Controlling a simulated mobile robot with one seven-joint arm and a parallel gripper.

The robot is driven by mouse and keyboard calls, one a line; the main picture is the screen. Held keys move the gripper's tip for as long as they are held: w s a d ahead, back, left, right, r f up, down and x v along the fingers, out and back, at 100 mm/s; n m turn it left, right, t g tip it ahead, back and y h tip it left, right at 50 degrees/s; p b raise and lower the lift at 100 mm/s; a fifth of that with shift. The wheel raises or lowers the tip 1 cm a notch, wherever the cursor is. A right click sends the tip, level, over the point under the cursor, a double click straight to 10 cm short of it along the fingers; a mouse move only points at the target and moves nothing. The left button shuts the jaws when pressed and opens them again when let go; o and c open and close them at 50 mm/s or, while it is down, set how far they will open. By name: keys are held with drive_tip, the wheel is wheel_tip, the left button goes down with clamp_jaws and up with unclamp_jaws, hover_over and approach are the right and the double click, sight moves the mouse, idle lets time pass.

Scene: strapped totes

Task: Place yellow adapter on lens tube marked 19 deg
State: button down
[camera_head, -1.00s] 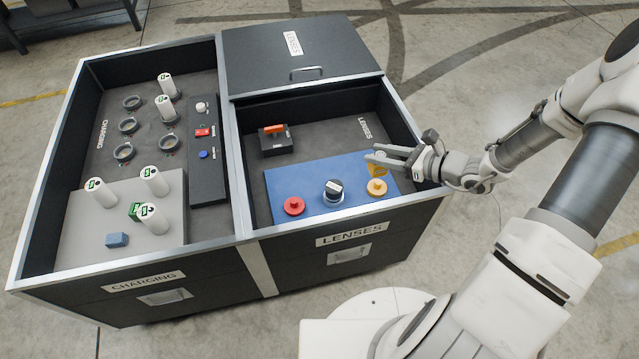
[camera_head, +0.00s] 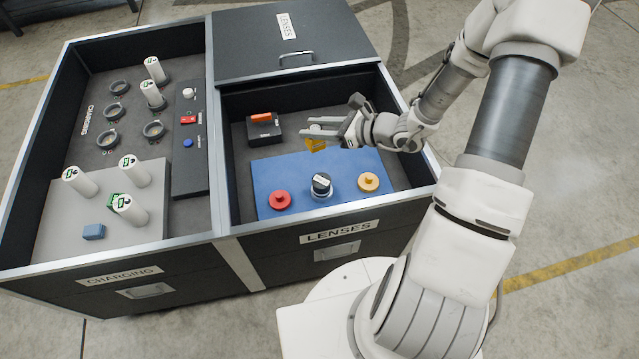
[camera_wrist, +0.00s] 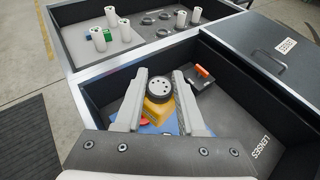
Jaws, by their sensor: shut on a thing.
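My gripper (camera_head: 316,129) is shut on a yellow adapter (camera_head: 315,145), held above the back part of the blue mat (camera_head: 275,171). In the wrist view, the yellow adapter (camera_wrist: 158,109) sits between the fingertips with a dark round disc (camera_wrist: 160,88) that seems to be its top.
A black box with an orange handle (camera_head: 263,127) lies in the back left of the LENSES bin. The bin walls (camera_head: 407,145) surround the mat. A closed lid (camera_head: 290,45) lies behind. The CHARGING bin (camera_head: 214,150) at left holds several white cylinders and rings.

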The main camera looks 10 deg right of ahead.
drive_tip(key=a+f+m+t+h+b, duration=0.2)
drive_tip(key=a+f+b, duration=0.65)
drive_tip(key=b, duration=0.95)
hover_over(321, 180)
wheel_tip(321, 180, down, 8)
drive_tip(key=shift+m, duration=0.3)
wheel_tip(321, 180, down, 5)
drive_tip(key=shift+r+b, duration=0.2)
drive_tip(key=shift+b, duration=0.75)
drive_tip(key=shift+r, duration=0.1)
